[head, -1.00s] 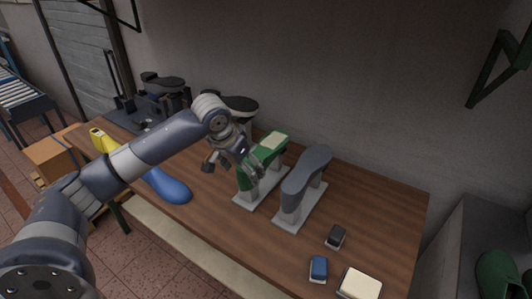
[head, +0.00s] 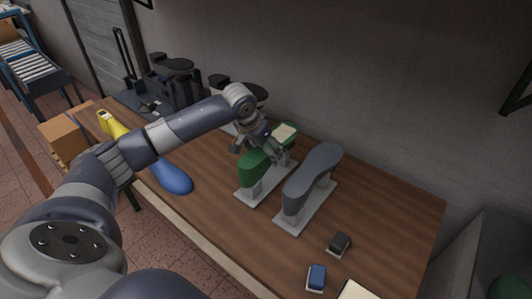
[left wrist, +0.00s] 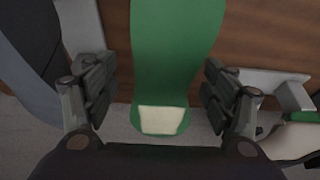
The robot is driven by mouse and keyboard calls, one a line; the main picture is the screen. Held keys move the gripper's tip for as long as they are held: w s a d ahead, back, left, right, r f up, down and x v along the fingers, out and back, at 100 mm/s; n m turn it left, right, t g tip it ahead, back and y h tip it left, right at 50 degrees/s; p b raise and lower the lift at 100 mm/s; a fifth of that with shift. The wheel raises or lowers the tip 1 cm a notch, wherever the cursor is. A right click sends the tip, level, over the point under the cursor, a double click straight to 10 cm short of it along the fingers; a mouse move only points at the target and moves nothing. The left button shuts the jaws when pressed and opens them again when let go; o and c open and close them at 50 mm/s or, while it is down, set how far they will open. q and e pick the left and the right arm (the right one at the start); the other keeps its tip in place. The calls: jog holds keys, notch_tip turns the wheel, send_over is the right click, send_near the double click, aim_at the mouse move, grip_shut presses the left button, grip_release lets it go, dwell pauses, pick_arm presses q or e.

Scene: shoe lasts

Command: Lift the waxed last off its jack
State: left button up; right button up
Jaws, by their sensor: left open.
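A green last (head: 252,170) with a cream patch on its top sits on a grey jack (head: 266,190) on the wooden bench. My left gripper (head: 256,149) is open right over it, its fingers on either side. In the left wrist view the green last (left wrist: 178,50) lies between the open fingers (left wrist: 157,88), with a gap on both sides, and its cream patch (left wrist: 161,120) is near the palm. A blue-grey last (head: 318,163) stands on its own jack (head: 305,209) to the right. I cannot tell from the surface which last is waxed. My right gripper is not in view.
A blue last (head: 172,179) and a yellow object (head: 112,124) lie to the left. A black block (head: 339,243) and a blue block (head: 316,277) are at the front right. The wall is close behind.

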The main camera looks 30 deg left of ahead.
pick_arm(q)
jog(key=p+x, duration=0.1)
jog(key=x, duration=0.2)
jog(key=shift+a+f, duration=0.2)
jog(key=shift+w+f, duration=0.2)
jog(key=shift+f, duration=0.1)
jog(key=shift+c, duration=0.2)
jog(key=c, duration=0.9)
jog(key=shift+r, duration=0.15)
jog(key=c, duration=0.7)
jog(key=shift+c, duration=0.2)
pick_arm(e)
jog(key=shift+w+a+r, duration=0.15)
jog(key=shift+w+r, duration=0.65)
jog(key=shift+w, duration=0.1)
